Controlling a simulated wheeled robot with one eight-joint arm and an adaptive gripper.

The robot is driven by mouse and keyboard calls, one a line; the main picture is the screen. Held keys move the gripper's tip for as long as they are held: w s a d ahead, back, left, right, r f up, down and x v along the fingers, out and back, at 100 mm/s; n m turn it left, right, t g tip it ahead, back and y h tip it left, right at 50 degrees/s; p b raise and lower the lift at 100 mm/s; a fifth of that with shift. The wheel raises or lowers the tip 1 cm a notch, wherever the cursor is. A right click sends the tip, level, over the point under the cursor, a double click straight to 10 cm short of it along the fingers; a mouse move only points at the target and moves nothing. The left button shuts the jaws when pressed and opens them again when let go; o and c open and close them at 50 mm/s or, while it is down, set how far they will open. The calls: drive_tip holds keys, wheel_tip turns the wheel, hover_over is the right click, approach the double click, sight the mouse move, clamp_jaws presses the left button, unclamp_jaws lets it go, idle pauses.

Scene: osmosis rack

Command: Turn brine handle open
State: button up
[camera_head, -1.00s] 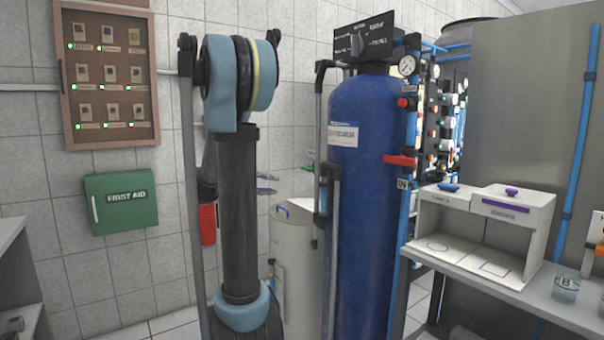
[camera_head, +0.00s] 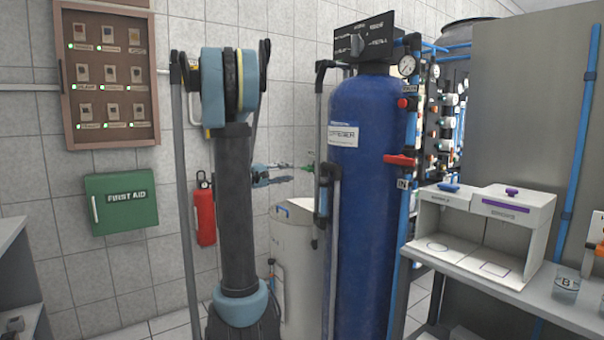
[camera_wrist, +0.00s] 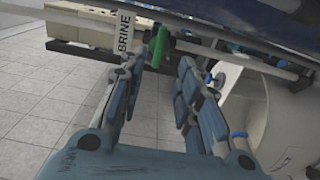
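The brine handle (camera_wrist: 160,45) is a green lever on a pale pipe at the top centre of the wrist view, beside a white tag reading BRINE (camera_wrist: 124,34). In the head view a small green spot, likely this handle (camera_head: 308,168), shows left of the blue tank. My gripper (camera_wrist: 160,68) is open, with its two blue-grey fingers apart and nothing between them. The handle appears just beyond the fingertips, between them in the picture; I see no contact. In the head view my gripper (camera_head: 289,173) points right, toward the green spot, partly hidden by my arm.
The blue tank (camera_head: 365,210) stands right of my gripper, with grey pipes at its left side. A white container (camera_head: 292,235) stands below my gripper. A red extinguisher (camera_head: 205,215) hangs on the wall behind my arm. A bench (camera_head: 520,300) is at right.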

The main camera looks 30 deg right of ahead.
sight(304, 169)
drive_tip(key=d, duration=0.9)
drive_tip(key=shift+w, duration=0.35)
drive_tip(key=shift+c, duration=0.2)
clamp_jaws()
